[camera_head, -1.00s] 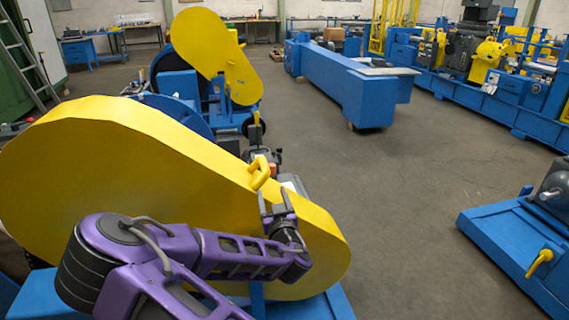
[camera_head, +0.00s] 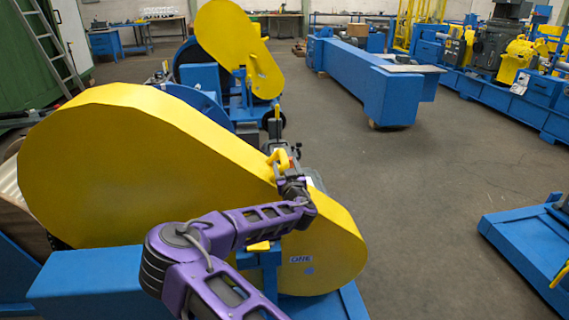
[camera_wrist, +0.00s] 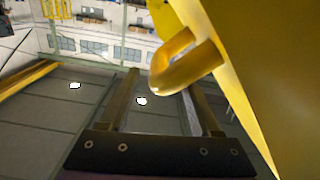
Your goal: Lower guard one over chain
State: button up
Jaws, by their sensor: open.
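Guard one (camera_head: 150,160) is the large yellow teardrop-shaped cover in the head view, marked "ONE" near its narrow right end. It stands over blue framework, and the chain is hidden. A yellow loop handle (camera_head: 272,156) sticks up from its sloping upper edge. My gripper (camera_head: 287,166) is beside this handle and overlaps it in the picture. In the wrist view my gripper (camera_wrist: 162,82) has its two fingers wide apart. The handle (camera_wrist: 188,62) lies at the fingertips, nearer the right finger. I cannot tell whether they touch. The guard (camera_wrist: 255,60) fills the right side there.
A second yellow guard (camera_head: 240,50) stands tilted up on a machine behind. A long blue bench (camera_head: 365,85) and blue machinery (camera_head: 500,95) stand farther back. A blue base (camera_head: 530,240) is at right. The grey floor (camera_head: 430,190) between is clear.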

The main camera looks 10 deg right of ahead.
jog(key=shift+w, duration=1.35)
grip_shut()
dwell(0.5)
